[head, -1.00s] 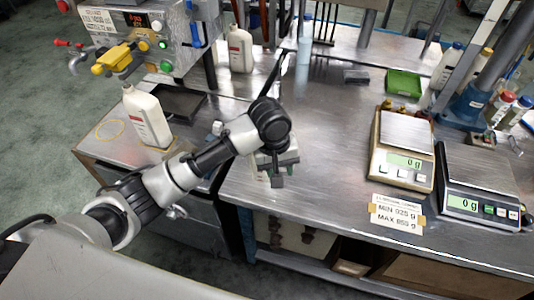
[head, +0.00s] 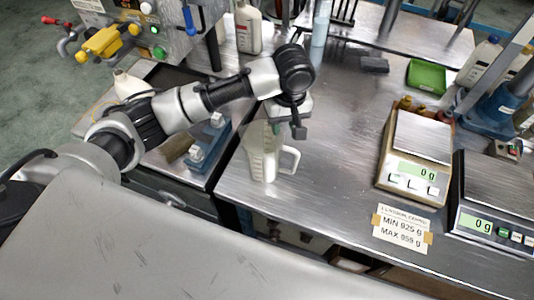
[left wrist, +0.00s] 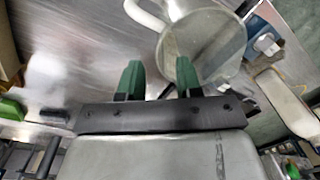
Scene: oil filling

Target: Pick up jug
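The jug (head: 262,158) is a translucent whitish vessel. It stands upright near the front left edge of the metal table (head: 330,165), with its handle to the right in the head view. My left gripper (head: 298,132) is above and beside the jug's handle side, pointing down. In the left wrist view the jug (left wrist: 212,45) shows its round rim, and its handle curves off to the upper left. The two green fingers of my left gripper (left wrist: 157,75) are spread, with nothing held between them. My right gripper is not in view.
Two scales (head: 415,160) (head: 500,195) stand at the right behind a paper label (head: 403,228). A green tray (head: 427,75) and a dark block (head: 374,65) lie farther back. A white bottle (head: 248,28) stands behind my arm. The table's middle is clear.

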